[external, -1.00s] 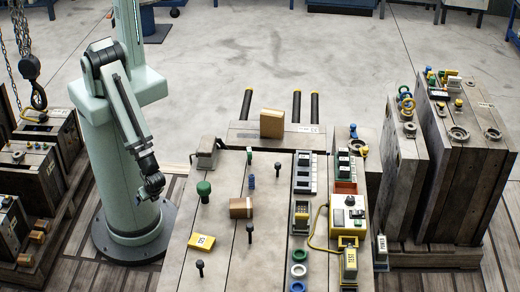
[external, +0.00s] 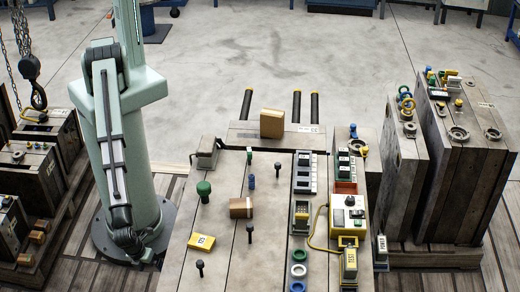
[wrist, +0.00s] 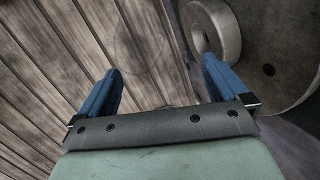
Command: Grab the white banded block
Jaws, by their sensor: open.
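I cannot pick out a clearly white banded block in the external view. A small brown block (external: 241,207), with a line across it, lies on the middle of the wooden worktop. A tan block (external: 271,123) stands upright at the worktop's far end. A yellow block with a white label (external: 202,242) lies near its left edge. My gripper (external: 146,256) hangs low beside my base, left of the worktop and apart from these blocks. In the wrist view my gripper (wrist: 161,66) has its blue fingers wide apart with nothing between them, over wooden planks.
The worktop (external: 222,262) also carries dark pegs, a green knob (external: 204,188), coloured rings (external: 298,270) and a yellow-and-white control box (external: 348,215). Tall wooden-sided moulds (external: 465,165) stand at right. More moulds (external: 30,180) stand at far left.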

